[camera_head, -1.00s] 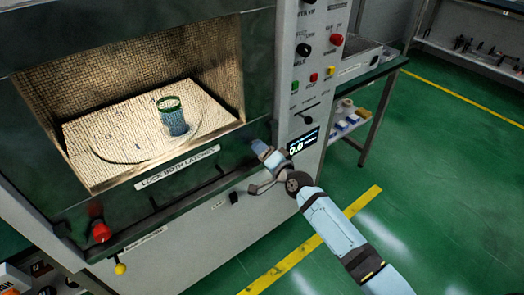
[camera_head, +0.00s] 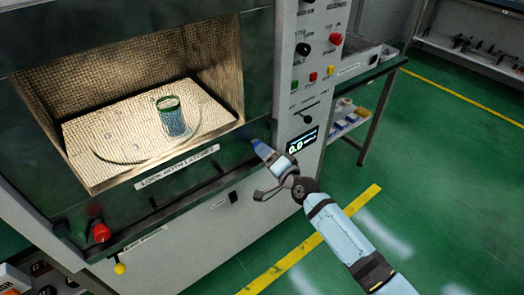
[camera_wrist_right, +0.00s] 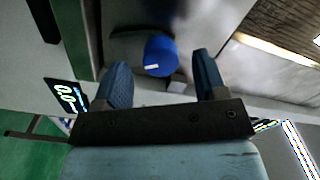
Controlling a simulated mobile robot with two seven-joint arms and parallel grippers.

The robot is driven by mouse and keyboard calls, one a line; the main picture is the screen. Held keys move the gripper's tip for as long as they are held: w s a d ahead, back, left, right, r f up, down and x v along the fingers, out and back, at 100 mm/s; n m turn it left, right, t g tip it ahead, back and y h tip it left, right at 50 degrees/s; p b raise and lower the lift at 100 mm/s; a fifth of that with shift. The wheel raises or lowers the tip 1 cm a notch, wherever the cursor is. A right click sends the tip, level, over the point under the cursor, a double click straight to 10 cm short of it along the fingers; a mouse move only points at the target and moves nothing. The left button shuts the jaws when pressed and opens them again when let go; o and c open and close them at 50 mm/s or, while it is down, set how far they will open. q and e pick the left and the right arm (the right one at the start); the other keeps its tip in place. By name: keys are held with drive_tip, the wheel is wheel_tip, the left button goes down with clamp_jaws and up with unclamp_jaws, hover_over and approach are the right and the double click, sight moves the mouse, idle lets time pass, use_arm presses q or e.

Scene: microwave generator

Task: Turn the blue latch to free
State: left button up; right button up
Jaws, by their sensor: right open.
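The blue latch (camera_wrist_right: 160,56) shows in the right wrist view as a round blue knob with a small white mark, set on a dark mount. In the head view I cannot make it out; my right gripper seems to cover that spot. My right gripper (camera_head: 259,170) is at the lower right corner of the oven front, its two fingers spread and empty. In the right wrist view its fingers (camera_wrist_right: 160,65) stand on either side of the latch, with gaps to it. I cannot tell how far short of the knob the fingertips are. My left gripper is out of view.
A red knob (camera_head: 101,232) sits at the front's lower left, a yellow one (camera_head: 120,268) below it. A green-rimmed jar (camera_head: 172,117) stands inside the lit chamber (camera_head: 88,137). The control panel's display (camera_head: 302,140) is close to my right gripper. The green floor at right is open.

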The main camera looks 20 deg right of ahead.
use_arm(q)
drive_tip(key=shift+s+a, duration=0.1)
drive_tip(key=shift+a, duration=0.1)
use_arm(e)
drive_tip(key=v, duration=1.1)
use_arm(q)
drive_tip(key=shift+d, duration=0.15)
use_arm(e)
drive_tip(key=shift+s, duration=0.1)
drive_tip(key=s+a+f+n+g+h, duration=0.1)
drive_tip(key=s+a+f+n+g, duration=0.1)
drive_tip(key=s+f+n, duration=0.35)
drive_tip(key=s+a+f+n+g+h, duration=0.1)
drive_tip(key=s+a+f+n+g, duration=0.15)
drive_tip(key=s, duration=0.65)
drive_tip(key=s+a+f+n+g+h, duration=0.1)
drive_tip(key=s+f+n+g, duration=0.15)
drive_tip(key=s+f, duration=0.35)
use_arm(q)
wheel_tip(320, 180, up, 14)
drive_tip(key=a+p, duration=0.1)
drive_tip(key=p, duration=1.6)
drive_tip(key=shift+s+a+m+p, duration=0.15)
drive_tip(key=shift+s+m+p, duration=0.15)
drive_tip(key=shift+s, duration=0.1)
use_arm(e)
wheel_tip(320, 180, up, 16)
drive_tip(key=s+d+n+t, duration=0.1)
drive_tip(key=shift+d, duration=0.15)
